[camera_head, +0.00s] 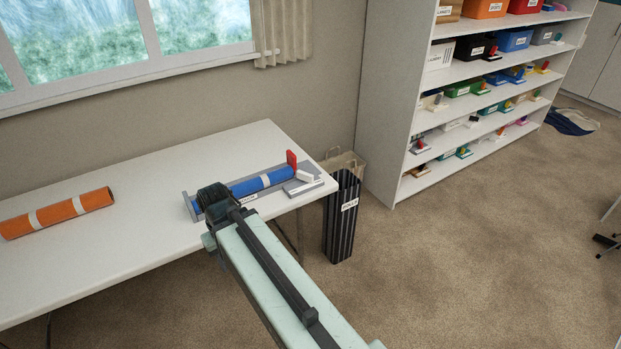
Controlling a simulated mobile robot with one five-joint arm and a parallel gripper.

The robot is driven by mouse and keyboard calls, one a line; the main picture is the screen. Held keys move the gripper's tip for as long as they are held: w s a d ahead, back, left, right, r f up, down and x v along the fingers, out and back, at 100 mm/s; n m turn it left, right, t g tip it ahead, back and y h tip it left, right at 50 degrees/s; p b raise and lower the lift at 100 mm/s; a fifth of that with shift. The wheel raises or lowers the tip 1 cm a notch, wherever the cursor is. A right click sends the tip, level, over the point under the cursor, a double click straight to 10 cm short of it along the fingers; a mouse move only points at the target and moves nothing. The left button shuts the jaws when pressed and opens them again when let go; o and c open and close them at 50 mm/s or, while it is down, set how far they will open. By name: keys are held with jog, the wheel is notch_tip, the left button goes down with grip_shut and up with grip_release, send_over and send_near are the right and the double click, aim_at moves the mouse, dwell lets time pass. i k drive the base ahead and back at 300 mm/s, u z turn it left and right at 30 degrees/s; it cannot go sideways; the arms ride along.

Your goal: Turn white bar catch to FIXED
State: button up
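A grey holder (188,207) on the white table carries a blue roll (250,186) with a white band. A red upright plate (291,160) stands at its right end. A small white bar (305,176), which looks like the catch, lies on a grey block beside the red plate. A label (304,187) is on the block's front, but I cannot read it. My gripper (212,196) is at the holder's left end, left of the white bar and apart from it. Its fingers are hidden behind the dark wrist, so its opening does not show.
An orange roll (58,213) lies on the white table (130,245) at left. A dark ribbed bin (342,218) stands on the floor by the table's right end. A shelf unit (398,110) with labelled boxes stands behind. The carpet at right is mostly clear.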

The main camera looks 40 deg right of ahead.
aim_at(305, 177)
jog(key=z, duration=0.35)
jog(key=i, duration=1.05)
jog(key=z, duration=0.75)
jog(key=k, duration=0.8)
jog(key=z, duration=0.15)
jog(key=i, duration=0.95)
jog(key=u, duration=0.1)
jog(key=k, duration=0.45)
jog(key=u, duration=1.8)
